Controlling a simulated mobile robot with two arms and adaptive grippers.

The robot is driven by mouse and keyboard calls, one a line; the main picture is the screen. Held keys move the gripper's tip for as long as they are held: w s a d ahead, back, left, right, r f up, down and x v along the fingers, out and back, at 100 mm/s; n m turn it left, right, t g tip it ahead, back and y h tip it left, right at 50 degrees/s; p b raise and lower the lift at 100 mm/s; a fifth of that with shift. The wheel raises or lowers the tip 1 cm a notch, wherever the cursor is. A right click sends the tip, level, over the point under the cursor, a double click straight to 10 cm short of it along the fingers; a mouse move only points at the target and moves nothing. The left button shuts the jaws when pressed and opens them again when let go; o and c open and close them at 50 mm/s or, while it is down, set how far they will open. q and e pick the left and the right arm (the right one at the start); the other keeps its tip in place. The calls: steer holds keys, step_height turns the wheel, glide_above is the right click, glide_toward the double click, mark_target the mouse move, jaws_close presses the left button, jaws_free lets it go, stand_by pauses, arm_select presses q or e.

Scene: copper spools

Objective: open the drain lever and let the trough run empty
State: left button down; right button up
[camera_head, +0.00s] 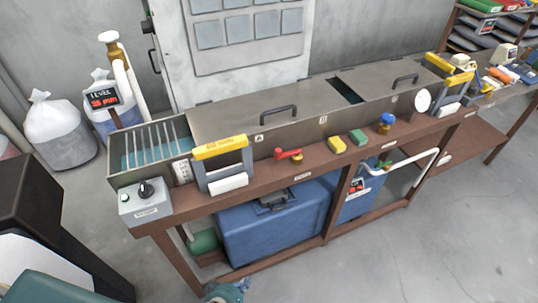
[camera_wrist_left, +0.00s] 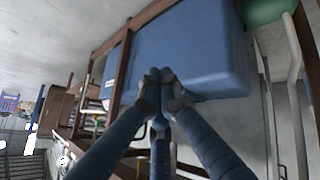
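The long grey metal trough (camera_head: 225,118) lies on a brown bench, its lids shut except for a dark gap. At its left end, blue-green liquid (camera_head: 140,156) shows under bars. A red lever (camera_head: 288,154) on a brass fitting sits at the trough's front, lying roughly level; I cannot read a label naming it the drain. A level display (camera_head: 103,97) shows red digits, too small to read surely. My left gripper (camera_head: 228,290) is low in front of the bench, well below the lever. In the left wrist view its fingers (camera_wrist_left: 160,76) are together, with nothing seen between them.
A blue tank (camera_head: 270,222) stands under the bench, behind my left gripper in the wrist view. A white pipe (camera_head: 412,161) runs below the bench. Floor at right is clear.

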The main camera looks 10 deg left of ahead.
arm_select(q)
steer(key=w+r+n+t, duration=0.3)
steer(key=w+r, duration=0.3)
steer(key=r, duration=0.6)
steer(key=w+r+n+t+b, duration=0.1)
steer(key=w+r+n+t, duration=0.2)
steer(key=r, duration=0.8)
steer(key=w+r+n+t, duration=0.3)
steer(key=w+r+n, duration=0.2)
steer(key=w+r, duration=0.5)
step_height(320, 180, up, 3)
steer(key=shift+d+f+n+t+b, duration=0.15)
steer(key=shift+d+n+t+b, duration=0.2)
steer(key=shift+n+t+b, duration=0.05)
steer(key=shift+w, duration=0.15)
steer(key=w, duration=0.3)
steer(key=w+p, duration=0.1)
steer(key=w, duration=0.2)
steer(key=w+d, duration=0.1)
steer(key=w, duration=0.2)
steer(key=shift+w, duration=0.4)
